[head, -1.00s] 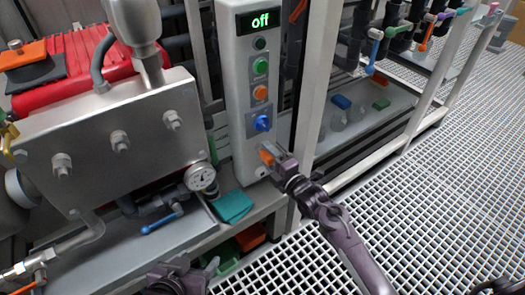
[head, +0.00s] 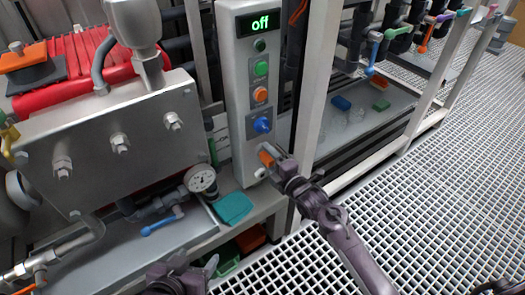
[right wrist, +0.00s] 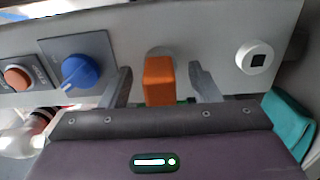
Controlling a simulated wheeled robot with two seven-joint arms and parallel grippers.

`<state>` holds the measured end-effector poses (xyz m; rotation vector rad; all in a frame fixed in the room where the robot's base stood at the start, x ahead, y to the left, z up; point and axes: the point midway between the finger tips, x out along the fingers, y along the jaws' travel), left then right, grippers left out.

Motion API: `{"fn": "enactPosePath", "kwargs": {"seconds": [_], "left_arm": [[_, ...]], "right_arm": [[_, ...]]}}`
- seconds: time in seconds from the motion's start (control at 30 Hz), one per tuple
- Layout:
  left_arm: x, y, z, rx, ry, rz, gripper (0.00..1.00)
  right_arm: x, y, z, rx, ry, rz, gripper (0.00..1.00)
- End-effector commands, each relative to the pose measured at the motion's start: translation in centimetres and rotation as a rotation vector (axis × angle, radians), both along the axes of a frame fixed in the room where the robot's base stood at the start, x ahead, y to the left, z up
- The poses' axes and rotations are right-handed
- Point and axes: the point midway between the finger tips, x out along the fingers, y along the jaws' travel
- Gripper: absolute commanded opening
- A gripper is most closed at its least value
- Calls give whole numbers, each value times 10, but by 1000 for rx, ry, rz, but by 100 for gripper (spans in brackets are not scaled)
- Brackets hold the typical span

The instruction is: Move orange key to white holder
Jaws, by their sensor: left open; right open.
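The orange key (head: 266,158) sits in the lower part of the grey control panel, and it also shows in the right wrist view (right wrist: 159,80). My right gripper (head: 271,157) is open around it, with one finger on each side; gaps show between the fingers and the key in the right wrist view (right wrist: 163,88). The white holder (right wrist: 254,57) is a round white piece with a dark square hole, to the right of the key there. In the head view the holder (head: 260,172) is just below the key. My left gripper (head: 202,268) is open and empty at the bottom edge.
A blue knob (head: 262,125) and orange (head: 260,94) and green (head: 261,68) buttons are above the key. The display (head: 258,22) reads "off". A teal cloth-like piece (head: 233,208) and a gauge (head: 201,179) are at lower left. Grating floor lies free at right.

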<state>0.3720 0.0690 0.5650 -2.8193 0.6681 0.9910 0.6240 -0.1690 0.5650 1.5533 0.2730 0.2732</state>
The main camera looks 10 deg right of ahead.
Motion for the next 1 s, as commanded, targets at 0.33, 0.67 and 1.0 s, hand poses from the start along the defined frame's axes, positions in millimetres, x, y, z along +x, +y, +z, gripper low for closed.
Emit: {"fn": "enactPosePath", "kwargs": {"seconds": [0.33,0.67,1.0], "left_arm": [[0,0,0,0,0,0,62],[0,0,2,0,-1,0,62],[0,0,2,0,0,0,62]], "right_arm": [[0,0,0,0,0,0,56],[0,0,0,0,0,0,56],[0,0,0,0,0,0,18]]}}
